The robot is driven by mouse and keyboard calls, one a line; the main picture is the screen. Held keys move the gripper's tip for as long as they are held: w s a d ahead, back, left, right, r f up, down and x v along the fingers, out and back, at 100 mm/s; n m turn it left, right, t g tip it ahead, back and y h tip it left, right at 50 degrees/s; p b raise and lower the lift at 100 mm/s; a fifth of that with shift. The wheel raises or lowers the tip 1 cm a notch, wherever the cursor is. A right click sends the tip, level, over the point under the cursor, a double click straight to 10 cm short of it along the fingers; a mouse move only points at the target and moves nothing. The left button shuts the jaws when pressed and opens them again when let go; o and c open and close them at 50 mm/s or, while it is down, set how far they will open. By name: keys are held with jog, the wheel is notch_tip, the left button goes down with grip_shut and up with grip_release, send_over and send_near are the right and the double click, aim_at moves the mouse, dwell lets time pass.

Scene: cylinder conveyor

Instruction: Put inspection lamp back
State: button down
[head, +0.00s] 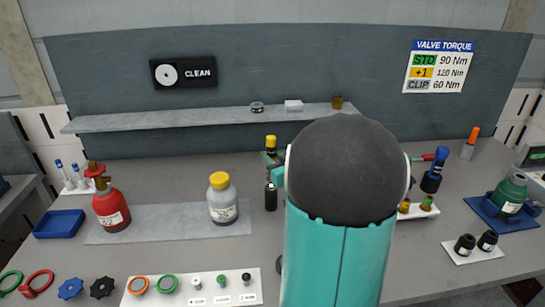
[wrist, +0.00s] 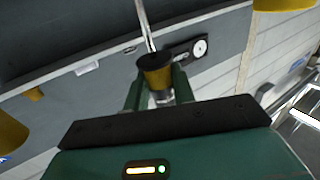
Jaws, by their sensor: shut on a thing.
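My gripper (head: 272,158) is green and partly hidden behind my arm's large grey joint in the head view. In the wrist view my gripper (wrist: 158,88) is shut on a yellow piece with a black end (wrist: 155,70), with a thin silver rod running off from it. I take this piece to be the inspection lamp; its yellow top (head: 271,142) shows above the fingers in the head view. A small black cylinder (head: 271,196) shows just below the gripper; I cannot tell whether it joins the held piece. The lamp's holder cannot be made out.
A yellow-capped grey bottle (head: 222,200) and a red bottle (head: 111,208) stand on the left, beside a blue tray (head: 58,223). A shelf (head: 190,119) spans the back wall. A green bottle (head: 510,196) and several small parts are right. My arm hides the middle bench.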

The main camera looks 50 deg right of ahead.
aim_at(273, 144)
jog(key=shift+f, duration=0.7)
jog(key=c, duration=1.1)
grip_release()
jog(key=shift+r, duration=3)
jog(key=shift+a, duration=0.1)
